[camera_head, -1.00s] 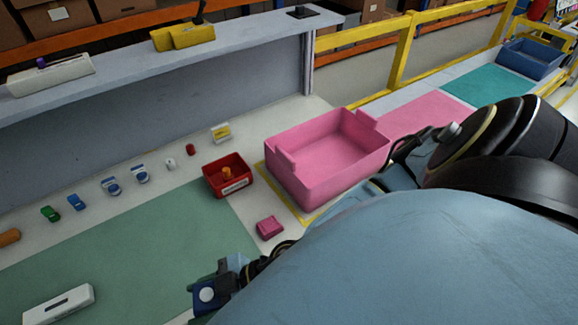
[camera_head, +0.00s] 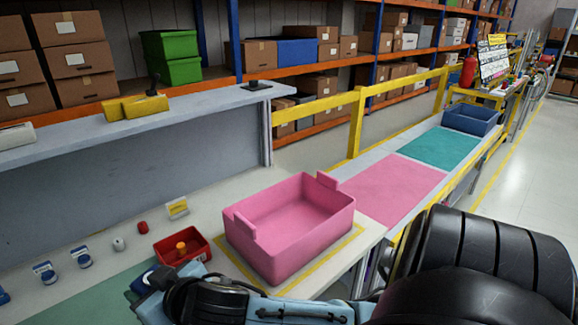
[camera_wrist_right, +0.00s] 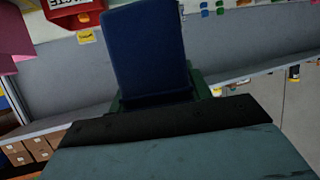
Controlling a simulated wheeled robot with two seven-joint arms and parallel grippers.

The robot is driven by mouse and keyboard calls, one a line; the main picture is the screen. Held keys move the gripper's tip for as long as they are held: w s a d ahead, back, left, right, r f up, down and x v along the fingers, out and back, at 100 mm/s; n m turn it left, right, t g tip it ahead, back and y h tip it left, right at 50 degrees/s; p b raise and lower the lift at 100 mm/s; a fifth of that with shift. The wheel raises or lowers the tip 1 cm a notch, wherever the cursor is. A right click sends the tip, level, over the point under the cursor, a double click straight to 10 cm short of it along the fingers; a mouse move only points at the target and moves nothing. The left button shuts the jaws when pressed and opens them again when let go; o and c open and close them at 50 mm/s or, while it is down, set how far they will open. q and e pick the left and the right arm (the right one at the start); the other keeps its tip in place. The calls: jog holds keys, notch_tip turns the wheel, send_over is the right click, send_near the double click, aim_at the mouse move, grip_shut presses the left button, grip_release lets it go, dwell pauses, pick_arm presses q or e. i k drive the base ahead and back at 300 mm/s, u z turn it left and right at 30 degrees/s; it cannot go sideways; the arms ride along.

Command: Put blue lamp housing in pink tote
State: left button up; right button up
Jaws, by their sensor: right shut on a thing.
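The pink tote (camera_head: 287,244) stands empty on the bench inside a yellow outline, in the middle of the head view. My right gripper (camera_head: 147,284) is left of the tote and in front of the red bin, partly hidden by its own wrist. It is shut on the blue lamp housing (camera_wrist_right: 145,50), which fills the upper middle of the right wrist view as a dark blue block. Only a small part of the housing shows in the head view. My left gripper is not in view.
A red bin (camera_head: 168,254) with an orange part inside stands left of the tote. Small parts, including a red one (camera_head: 142,227), line the bench. A pink mat (camera_head: 393,187), a teal mat (camera_head: 440,147) and a blue tote (camera_head: 470,119) lie beyond, beside a yellow rail (camera_head: 357,120).

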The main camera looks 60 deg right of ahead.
aim_at(270, 247)
jog(key=u, duration=2.2)
jog(key=k, duration=1.5)
jog(key=z, duration=2.25)
jog(key=i, duration=0.5)
jog(key=u, duration=0.05)
